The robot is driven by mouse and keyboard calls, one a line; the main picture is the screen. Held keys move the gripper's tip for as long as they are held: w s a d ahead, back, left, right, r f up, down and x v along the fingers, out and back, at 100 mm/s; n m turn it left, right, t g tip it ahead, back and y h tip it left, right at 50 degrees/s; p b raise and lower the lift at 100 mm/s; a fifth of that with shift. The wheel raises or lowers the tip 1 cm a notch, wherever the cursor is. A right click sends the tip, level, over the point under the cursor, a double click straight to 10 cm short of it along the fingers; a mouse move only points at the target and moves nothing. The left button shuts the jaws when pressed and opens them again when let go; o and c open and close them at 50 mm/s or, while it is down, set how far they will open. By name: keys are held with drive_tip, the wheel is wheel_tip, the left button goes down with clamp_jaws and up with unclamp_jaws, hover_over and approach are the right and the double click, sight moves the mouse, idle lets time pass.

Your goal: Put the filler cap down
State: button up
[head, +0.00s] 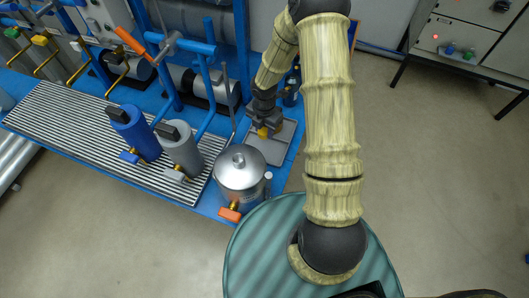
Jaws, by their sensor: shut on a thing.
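My gripper (263,124) is at the end of my arm, in the middle of the head view. It is shut on a small yellow piece, which I take to be the filler cap (262,132). The cap is over a flat grey tray (282,150) on the blue bench. I cannot tell whether the cap touches the tray, as the gripper covers part of it. A silver tank (240,172) with a domed lid and an orange valve handle (229,214) stands in front and to the left of the tray.
A blue cylinder (134,133) and a grey cylinder (180,150) stand on the slatted grating to the left. Blue pipework with an orange lever (131,41) rises behind. A grey control cabinet (460,35) is at the back right. The floor on the right is clear.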

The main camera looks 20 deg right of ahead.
hover_over(264, 149)
drive_tip(key=shift+f+b, duration=0.3)
drive_tip(key=shift+f, duration=2.8)
drive_tip(key=shift+f, duration=1.85)
drive_tip(key=shift+f+b, duration=0.2)
drive_tip(key=shift+b, duration=0.1)
drive_tip(key=o, duration=1.1)
drive_tip(key=shift+r, duration=0.1)
